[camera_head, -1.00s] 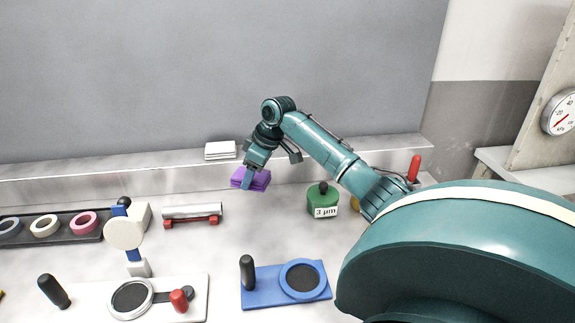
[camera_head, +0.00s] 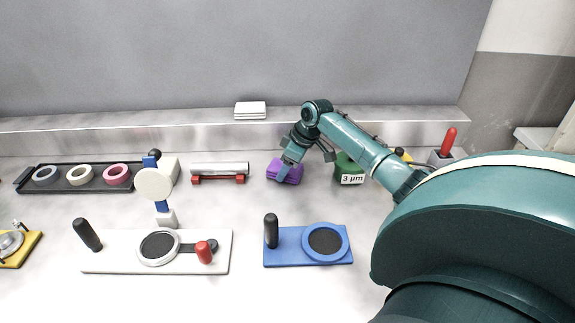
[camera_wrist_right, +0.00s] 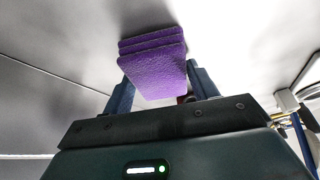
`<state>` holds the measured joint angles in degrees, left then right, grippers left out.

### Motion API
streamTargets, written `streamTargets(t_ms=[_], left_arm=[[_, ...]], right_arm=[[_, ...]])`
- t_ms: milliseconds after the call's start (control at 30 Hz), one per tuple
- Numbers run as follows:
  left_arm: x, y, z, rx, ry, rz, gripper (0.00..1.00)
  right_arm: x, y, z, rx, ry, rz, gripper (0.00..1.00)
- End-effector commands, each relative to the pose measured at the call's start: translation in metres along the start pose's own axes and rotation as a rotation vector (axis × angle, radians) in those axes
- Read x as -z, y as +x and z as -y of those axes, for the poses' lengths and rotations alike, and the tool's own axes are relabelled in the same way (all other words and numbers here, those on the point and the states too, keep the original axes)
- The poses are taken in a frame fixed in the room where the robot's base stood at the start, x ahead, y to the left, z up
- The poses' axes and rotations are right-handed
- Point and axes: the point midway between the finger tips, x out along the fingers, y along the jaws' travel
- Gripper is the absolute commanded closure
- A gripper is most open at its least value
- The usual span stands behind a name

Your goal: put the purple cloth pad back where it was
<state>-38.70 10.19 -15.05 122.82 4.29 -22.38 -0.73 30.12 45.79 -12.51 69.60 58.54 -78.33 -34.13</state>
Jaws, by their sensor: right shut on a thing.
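The purple cloth pad (camera_head: 284,171) is in the head view near the back of the bench, between a roller on red feet and a green jar. It looks like several flat layers. My right gripper (camera_head: 286,174) is shut on it. In the right wrist view the pad (camera_wrist_right: 160,72) sits between the two dark blue fingers (camera_wrist_right: 161,88), with its layered edges showing at the far side. The pad is low over the bench; I cannot tell whether it touches it. My left gripper is not in view.
The green "3 µm" jar (camera_head: 347,166) stands close right of the pad, and the silver roller (camera_head: 220,170) close left. White pads (camera_head: 250,110) lie on the back ledge. A blue plate (camera_head: 290,257) is in front. Bare bench lies between the pad and the blue plate.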

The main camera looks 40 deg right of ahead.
Motion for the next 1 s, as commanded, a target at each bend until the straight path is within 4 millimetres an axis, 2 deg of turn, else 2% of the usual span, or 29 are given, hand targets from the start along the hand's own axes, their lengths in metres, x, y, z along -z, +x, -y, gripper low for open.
streamTargets(t_ms=[200, 233, 500, 767, 867, 1000], left_arm=[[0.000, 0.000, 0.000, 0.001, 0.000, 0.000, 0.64], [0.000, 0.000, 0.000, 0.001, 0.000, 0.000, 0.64], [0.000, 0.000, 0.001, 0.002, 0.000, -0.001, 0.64], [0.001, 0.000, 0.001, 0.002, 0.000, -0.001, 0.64], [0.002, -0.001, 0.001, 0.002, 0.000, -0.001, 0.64], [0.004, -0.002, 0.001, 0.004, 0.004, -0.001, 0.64]], right_arm=[[-0.001, 0.003, 0.000, 0.000, 0.000, 0.001, 0.60], [-0.001, 0.003, 0.000, 0.000, 0.000, 0.001, 0.40], [-0.001, 0.002, 0.000, 0.000, 0.000, 0.001, 0.20], [0.000, 0.000, 0.000, -0.001, 0.000, 0.000, 0.20], [0.000, -0.010, -0.001, -0.003, 0.000, 0.000, 0.20], [0.000, -0.037, -0.001, -0.005, -0.002, 0.000, 0.20]])
